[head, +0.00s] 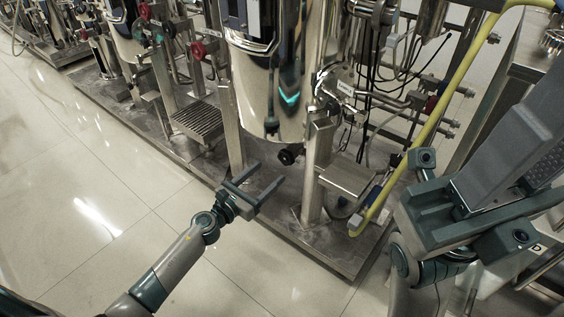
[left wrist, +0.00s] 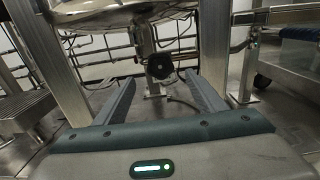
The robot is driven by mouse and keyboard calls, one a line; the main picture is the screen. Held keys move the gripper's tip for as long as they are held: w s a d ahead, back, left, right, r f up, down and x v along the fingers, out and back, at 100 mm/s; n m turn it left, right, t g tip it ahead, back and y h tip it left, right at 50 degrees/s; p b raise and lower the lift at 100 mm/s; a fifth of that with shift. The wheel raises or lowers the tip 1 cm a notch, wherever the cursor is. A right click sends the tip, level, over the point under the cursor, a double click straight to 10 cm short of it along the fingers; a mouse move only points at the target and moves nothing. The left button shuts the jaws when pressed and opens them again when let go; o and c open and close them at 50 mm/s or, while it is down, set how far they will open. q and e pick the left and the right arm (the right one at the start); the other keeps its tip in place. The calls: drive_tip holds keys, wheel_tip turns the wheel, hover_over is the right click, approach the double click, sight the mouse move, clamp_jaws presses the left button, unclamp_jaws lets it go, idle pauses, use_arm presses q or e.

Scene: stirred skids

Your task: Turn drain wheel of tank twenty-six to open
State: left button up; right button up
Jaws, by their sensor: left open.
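A polished steel tank (head: 268,85) stands on legs on a metal skid; no number can be read on it. Under its bottom is a small black drain wheel (head: 289,155). In the left wrist view the black wheel (left wrist: 160,66) hangs below the tank bottom (left wrist: 120,14), beyond my fingertips and near the middle between them. My left gripper (head: 262,178) is open and empty, in front of and below the wheel, apart from it. In the left wrist view both fingers (left wrist: 160,86) point towards the wheel. My right arm is at the right, and its fingertips cannot be made out clearly.
Tank legs (head: 233,135) and (head: 316,170) flank the wheel. A small steel step plate (head: 348,178) and a yellow hose (head: 425,130) are on the right. Red handwheels (head: 198,50) are up left. The tiled floor (head: 90,200) at the left is clear.

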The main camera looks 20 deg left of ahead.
sight(284, 159)
use_arm(q)
drive_tip(key=b+x, duration=0.1)
drive_tip(key=x, duration=0.7)
drive_tip(key=shift+w+d, duration=0.1)
drive_tip(key=shift+w, duration=0.05)
drive_tip(key=c, duration=1)
